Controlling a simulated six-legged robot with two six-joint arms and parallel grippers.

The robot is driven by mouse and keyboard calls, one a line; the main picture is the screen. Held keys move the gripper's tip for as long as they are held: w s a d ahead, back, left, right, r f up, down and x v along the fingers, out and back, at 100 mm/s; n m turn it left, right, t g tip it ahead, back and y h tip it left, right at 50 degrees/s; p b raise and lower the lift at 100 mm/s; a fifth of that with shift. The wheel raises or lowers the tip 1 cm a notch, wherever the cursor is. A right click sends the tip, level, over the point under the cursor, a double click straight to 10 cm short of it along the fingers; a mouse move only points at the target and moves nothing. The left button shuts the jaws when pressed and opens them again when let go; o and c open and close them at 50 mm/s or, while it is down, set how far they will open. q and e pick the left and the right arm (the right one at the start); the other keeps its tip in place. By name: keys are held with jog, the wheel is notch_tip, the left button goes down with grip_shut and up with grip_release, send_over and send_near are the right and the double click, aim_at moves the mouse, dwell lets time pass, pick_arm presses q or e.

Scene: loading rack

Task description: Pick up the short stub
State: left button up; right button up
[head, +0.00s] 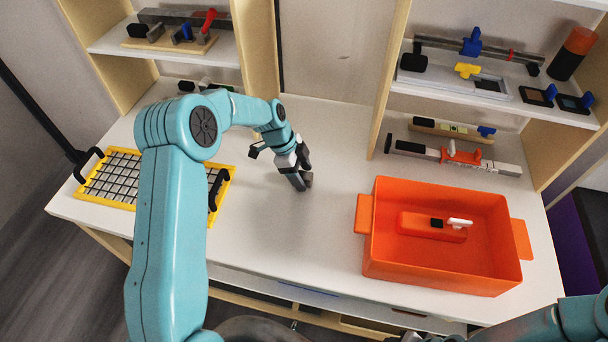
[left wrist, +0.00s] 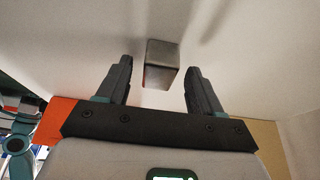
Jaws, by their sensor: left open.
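The short stub (left wrist: 162,65) is a small grey metal block with a square end, on the white tabletop. In the left wrist view it shows beyond and between the fingers of my open left gripper (left wrist: 160,75), with a gap on both sides. In the head view my left gripper (head: 298,178) points down at the middle of the table. A small dark grey piece at its fingertips looks like the stub (head: 308,180), mostly hidden by the fingers. Part of my right arm shows at the lower right; its fingers are out of the picture.
An orange bin (head: 375,235) with an orange part (head: 425,228) inside stands on the right. A yellow-framed grid tray (head: 120,152) with black handles lies on the left, partly behind my left arm. Shelves (head: 460,85) with tools rise behind. The table's middle is otherwise clear.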

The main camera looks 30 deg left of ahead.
aim_at(301, 175)
pick_arm(q)
jog(key=shift+s, duration=0.2)
jog(key=shift+w+f, duration=0.1)
jog(key=shift+w, duration=0.1)
jog(key=c, duration=1.1)
jog(key=shift+s, duration=0.1)
jog(key=shift+r, duration=0.2)
jog(key=shift+r, duration=0.25)
notch_tip(301, 175, up, 19)
jog(key=b, duration=0.3)
jog(key=shift+r, duration=0.15)
